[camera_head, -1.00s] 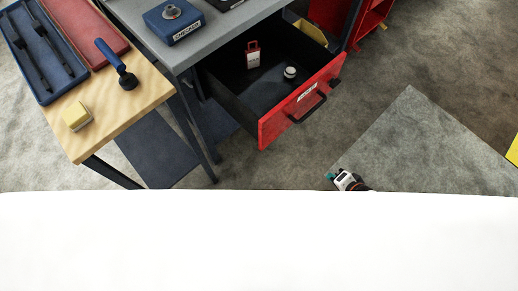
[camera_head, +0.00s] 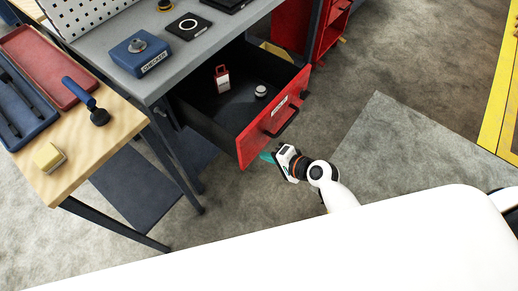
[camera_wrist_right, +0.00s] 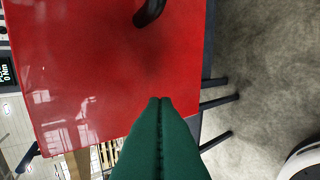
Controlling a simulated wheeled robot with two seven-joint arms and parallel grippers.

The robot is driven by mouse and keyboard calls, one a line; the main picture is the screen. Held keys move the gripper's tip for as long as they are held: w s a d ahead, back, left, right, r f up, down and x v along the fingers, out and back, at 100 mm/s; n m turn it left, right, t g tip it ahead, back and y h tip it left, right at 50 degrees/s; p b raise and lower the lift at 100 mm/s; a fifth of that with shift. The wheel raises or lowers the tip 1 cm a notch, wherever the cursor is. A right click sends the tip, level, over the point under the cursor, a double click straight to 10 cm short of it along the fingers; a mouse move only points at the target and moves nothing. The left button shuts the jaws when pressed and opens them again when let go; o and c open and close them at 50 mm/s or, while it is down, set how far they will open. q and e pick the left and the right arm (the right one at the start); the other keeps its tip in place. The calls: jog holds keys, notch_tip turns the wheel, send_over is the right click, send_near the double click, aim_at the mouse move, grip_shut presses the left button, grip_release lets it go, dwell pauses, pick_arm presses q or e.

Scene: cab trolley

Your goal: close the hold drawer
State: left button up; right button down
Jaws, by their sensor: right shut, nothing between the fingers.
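The hold drawer (camera_head: 252,141) has a red front with a dark handle (camera_head: 281,123) and a label. It stands pulled out from under the grey bench, open at the top. Inside lie a red-and-white padlock-like tag (camera_head: 222,78) and a small white round thing (camera_head: 261,91). My right gripper (camera_head: 268,157) is at the lower near side of the red front. In the right wrist view its green fingers (camera_wrist_right: 160,105) are shut and empty, pointing at the red front (camera_wrist_right: 110,70); I cannot tell whether they touch it. The handle also shows there (camera_wrist_right: 150,12). My left gripper is not in view.
The grey bench (camera_head: 170,75) carries a blue checker box (camera_head: 138,54). A wooden table (camera_head: 110,135) at left holds a blue tray, a red tray, a yellow block and a blue-handled tool. Open floor lies right of the drawer.

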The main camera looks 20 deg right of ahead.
aim_at(251, 148)
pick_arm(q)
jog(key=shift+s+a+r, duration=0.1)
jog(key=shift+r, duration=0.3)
pick_arm(e)
jog(key=shift+w+a+r, duration=0.1)
jog(key=shift+w+a, duration=0.45)
jog(key=shift+w, duration=0.15)
jog(key=shift+w+a, duration=0.5)
jog(key=shift+w, duration=0.2)
